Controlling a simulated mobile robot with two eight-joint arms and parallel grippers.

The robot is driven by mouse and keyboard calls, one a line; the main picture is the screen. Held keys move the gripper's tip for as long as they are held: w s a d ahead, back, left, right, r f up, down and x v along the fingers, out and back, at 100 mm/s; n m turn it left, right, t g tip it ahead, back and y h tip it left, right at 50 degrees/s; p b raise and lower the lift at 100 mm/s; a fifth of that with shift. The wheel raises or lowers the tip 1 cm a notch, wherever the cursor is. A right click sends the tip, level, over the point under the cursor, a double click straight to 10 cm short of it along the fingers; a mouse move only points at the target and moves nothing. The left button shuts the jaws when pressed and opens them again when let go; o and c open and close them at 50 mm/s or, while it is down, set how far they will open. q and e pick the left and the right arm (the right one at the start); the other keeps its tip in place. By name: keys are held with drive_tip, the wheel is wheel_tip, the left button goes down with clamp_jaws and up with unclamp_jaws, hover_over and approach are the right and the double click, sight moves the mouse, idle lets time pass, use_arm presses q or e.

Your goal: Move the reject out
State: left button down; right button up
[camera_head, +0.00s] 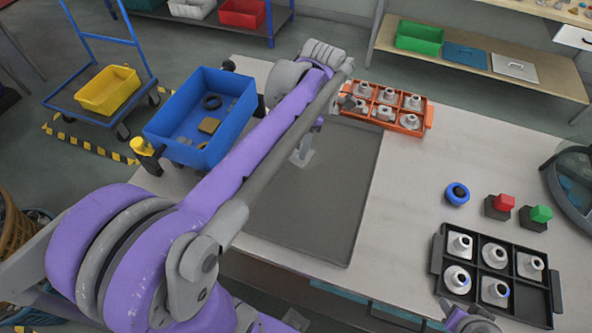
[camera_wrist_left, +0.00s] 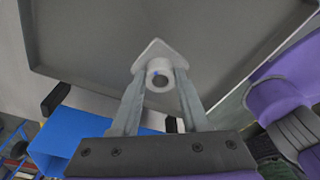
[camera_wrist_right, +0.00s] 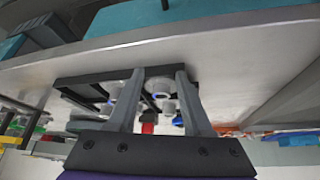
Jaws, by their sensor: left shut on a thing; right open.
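My left gripper (camera_head: 308,138) is shut on a pale part with a flange (camera_head: 301,159), over the dark grey tray (camera_head: 325,215). In the left wrist view the fingers (camera_wrist_left: 160,85) grip its round collar, which has a blue mark; the pointed flange (camera_wrist_left: 153,50) extends beyond. I cannot tell whether it touches the tray. A black tray (camera_head: 437,262) at the right holds several similar parts, with its front right compartment empty. An orange tray (camera_head: 429,117) at the back also holds several. My right gripper (camera_wrist_right: 155,75) is open and empty near the black tray (camera_wrist_right: 72,83).
A blue bin (camera_head: 170,147) with a few items stands at the left of the table. A blue ring-shaped item (camera_head: 457,194), a red button (camera_head: 502,203) and a green button (camera_head: 541,214) are behind the black tray. A round basin (camera_head: 552,180) is at the right edge.

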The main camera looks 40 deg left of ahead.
use_arm(q)
drive_tip(key=shift+w, duration=0.1)
drive_tip(key=shift+c, duration=1.6)
unclamp_jaws()
wheel_tip(320, 180, up, 11)
drive_tip(key=w+d, duration=0.1)
drive_tip(key=shift+p, duration=0.35)
drive_tip(key=shift+w+f, duration=0.1)
drive_tip(key=shift+f, duration=0.05)
